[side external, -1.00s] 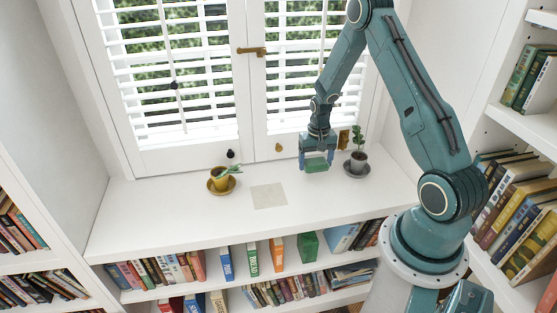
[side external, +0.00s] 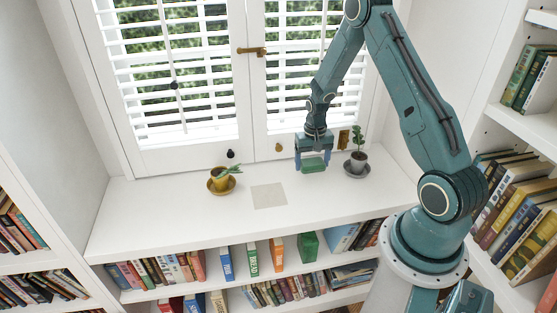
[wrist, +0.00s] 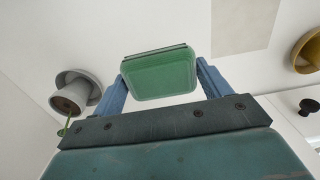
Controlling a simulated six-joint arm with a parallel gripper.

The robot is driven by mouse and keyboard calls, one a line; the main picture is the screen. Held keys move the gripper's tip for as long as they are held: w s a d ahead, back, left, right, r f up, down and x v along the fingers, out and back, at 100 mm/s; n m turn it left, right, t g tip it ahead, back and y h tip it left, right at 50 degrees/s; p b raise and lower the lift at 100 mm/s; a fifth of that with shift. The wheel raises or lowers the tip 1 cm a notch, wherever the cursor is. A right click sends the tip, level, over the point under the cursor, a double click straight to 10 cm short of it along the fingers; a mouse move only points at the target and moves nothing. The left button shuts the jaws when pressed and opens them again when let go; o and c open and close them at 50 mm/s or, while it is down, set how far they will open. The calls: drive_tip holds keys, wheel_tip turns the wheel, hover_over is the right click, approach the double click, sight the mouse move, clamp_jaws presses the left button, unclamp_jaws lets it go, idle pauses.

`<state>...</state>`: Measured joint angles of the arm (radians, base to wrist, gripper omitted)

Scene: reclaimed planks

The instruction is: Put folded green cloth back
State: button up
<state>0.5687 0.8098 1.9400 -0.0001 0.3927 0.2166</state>
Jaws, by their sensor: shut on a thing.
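The folded green cloth (side external: 313,164) is held between the fingers of my gripper (side external: 312,165), which is shut on it. In the side view it hangs above the white sill, left of the grey pot. In the wrist view the cloth (wrist: 160,74) sits level between the two blue fingertips (wrist: 160,80). A pale square patch (side external: 269,196) lies flat on the sill, left of and nearer the front than my gripper. The patch also shows at the top of the wrist view (wrist: 245,24). Nothing lies on it.
A grey pot with a plant (side external: 357,163) stands on a saucer close to the right of my gripper. A yellow pot with a plant (side external: 220,182) stands on a saucer left of the patch. The window shutters (side external: 170,75) rise behind. Books fill the shelves below the sill.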

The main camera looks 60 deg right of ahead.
drive_tip(key=w+a, duration=0.1)
drive_tip(key=a, duration=1.6)
drive_tip(key=shift+w+a+f, duration=0.2)
drive_tip(key=shift+a+f, duration=0.05)
drive_tip(key=shift+f, duration=0.1)
drive_tip(key=shift+w, duration=0.1)
drive_tip(key=shift+w+d+f, duration=0.5)
drive_tip(key=shift+w+d, duration=1.8)
drive_tip(key=shift+w+d+f, duration=0.55)
drive_tip(key=shift+w+d, duration=1.7)
drive_tip(key=shift+d, duration=0.1)
drive_tip(key=shift+w+d+f, duration=0.5)
drive_tip(key=shift+w+d, duration=1.8)
drive_tip(key=shift+f, duration=0.1)
